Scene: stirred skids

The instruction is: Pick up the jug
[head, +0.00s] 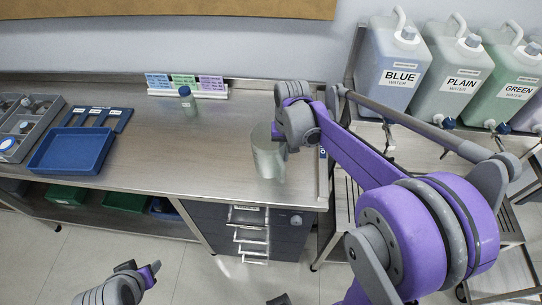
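A clear, pale greenish jug (267,158) stands upright near the front edge of the steel bench, toward its right end. My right gripper (282,140) is at the jug's upper right side, with the wrist above it and covering part of the jug. Its fingers are mostly hidden, so I cannot tell whether they are closed on the jug or its handle. My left gripper (148,270) is low at the bottom left, in front of the bench and far from the jug. Its fingers are too small to judge.
The steel bench (180,150) is clear left of the jug. A small blue-capped bottle (187,101) stands near coloured label cards (185,84). A blue tray (72,151) and a grey organizer (28,125) are at left. Large water containers (389,70) stand on a rack at right.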

